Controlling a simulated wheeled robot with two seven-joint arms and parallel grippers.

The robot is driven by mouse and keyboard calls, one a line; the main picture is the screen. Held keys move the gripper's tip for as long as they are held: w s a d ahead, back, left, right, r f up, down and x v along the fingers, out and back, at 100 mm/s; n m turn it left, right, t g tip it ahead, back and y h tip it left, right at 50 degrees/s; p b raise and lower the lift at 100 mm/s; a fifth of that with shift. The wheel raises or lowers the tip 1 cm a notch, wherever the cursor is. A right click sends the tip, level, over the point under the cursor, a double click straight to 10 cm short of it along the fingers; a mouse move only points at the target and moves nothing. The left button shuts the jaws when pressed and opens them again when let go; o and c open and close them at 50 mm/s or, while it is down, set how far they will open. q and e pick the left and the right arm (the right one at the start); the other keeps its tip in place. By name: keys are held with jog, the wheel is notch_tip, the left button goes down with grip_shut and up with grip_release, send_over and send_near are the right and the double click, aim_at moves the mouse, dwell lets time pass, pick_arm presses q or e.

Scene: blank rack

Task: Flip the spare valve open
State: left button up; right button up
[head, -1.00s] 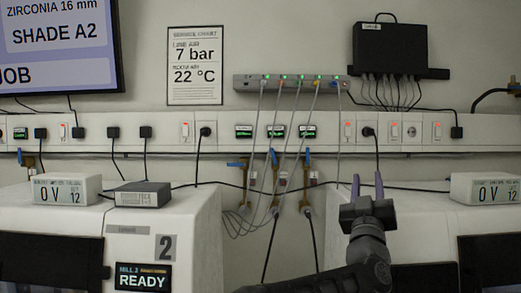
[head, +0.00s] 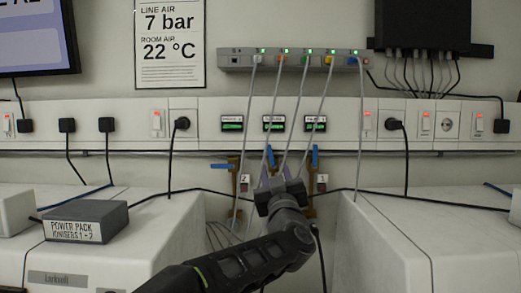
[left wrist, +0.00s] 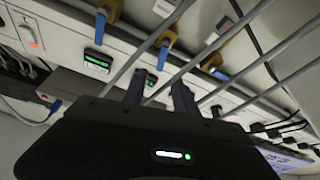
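Three wall valves with blue levers hang below the rail in the head view. The left lever (head: 222,166) lies level; the middle lever (head: 270,157) and right lever (head: 315,158) stand upright. Tags beside them are too small to tell which valve is the spare. My left gripper (head: 276,182) is in front of the middle valve and hides most of its body. In the left wrist view its two dark fingers (left wrist: 158,92) are apart with no lever between them. Blue levers show beyond them, one near the top middle (left wrist: 163,55). My right gripper is out of view.
Grey cables (head: 292,128) hang from the strip (head: 300,61) in front of the valves, close to my left gripper. White cabinets flank the gap, the left one (head: 150,225) carrying a power pack box (head: 86,220).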

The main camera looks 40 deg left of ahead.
aim_at(270, 149)
pick_arm(q)
jog(key=p+x, duration=0.2)
jog(key=x, duration=0.2)
jog(key=p+x, duration=0.1)
jog(key=x, duration=0.3)
jog(key=shift+s+r+p, duration=0.15)
jog(key=shift+r+p, duration=0.05)
jog(key=shift+p, duration=0.2)
jog(key=shift+c, duration=0.2)
grip_shut()
dwell(0.5)
